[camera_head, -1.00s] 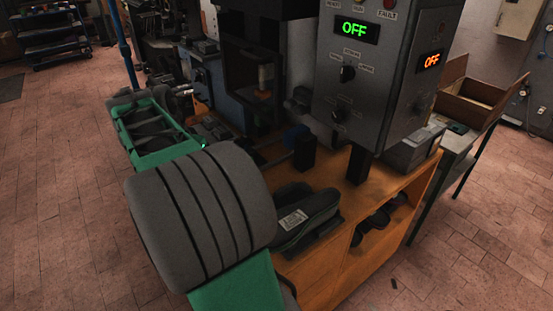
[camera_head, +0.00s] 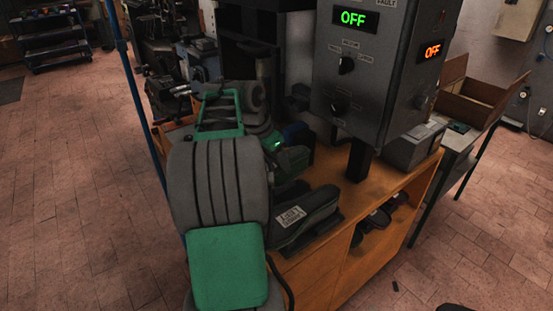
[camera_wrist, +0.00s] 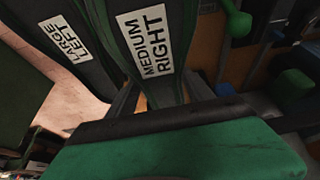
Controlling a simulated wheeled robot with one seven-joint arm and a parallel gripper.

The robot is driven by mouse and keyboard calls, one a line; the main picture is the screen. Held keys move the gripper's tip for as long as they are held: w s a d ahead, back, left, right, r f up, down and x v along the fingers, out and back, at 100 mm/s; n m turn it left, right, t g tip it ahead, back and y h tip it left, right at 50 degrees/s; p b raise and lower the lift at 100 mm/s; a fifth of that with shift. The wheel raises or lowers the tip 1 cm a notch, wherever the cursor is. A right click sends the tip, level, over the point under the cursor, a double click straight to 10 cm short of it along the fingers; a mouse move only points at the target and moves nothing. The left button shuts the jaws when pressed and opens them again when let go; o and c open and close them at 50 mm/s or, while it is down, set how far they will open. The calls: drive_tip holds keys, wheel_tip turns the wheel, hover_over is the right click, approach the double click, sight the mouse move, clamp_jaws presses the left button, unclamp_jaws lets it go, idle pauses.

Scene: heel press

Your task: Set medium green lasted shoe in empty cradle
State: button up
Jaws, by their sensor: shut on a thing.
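My gripper (camera_wrist: 160,95) is shut on the medium green shoe (camera_wrist: 152,45) in the wrist view. Its white label reads MEDIUM RIGHT, and green shows along the dark body's edge. In the head view a dark green shape (camera_head: 293,161) beside the end of my arm looks like this shoe; the fingers are hidden there. A dark shoe labelled LARGE LEFT (camera_head: 305,218) lies on the bench just nearer; it also shows at left in the wrist view (camera_wrist: 50,40). A low dark piece behind it may be the empty cradle, but I cannot tell. Contact below the held shoe is hidden.
The wooden bench (camera_head: 322,271) carries the grey control box (camera_head: 385,95), whose displays read OFF, on a dark post (camera_head: 359,160). A blue part (camera_head: 297,133) is close behind the held shoe. Dark shoes sit on the shelf below. Open floor lies left.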

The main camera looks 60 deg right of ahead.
sight(269, 166)
drive_tip(key=shift+f+b, duration=2.55)
drive_tip(key=shift+f, duration=0.7)
drive_tip(key=shift+f+b, duration=0.55)
drive_tip(key=shift+f, duration=0.15)
drive_tip(key=o, duration=1.8)
drive_tip(key=shift+a, duration=0.1)
drive_tip(key=p+v, duration=0.1)
drive_tip(key=v, duration=0.6)
drive_tip(key=shift+r, duration=0.35)
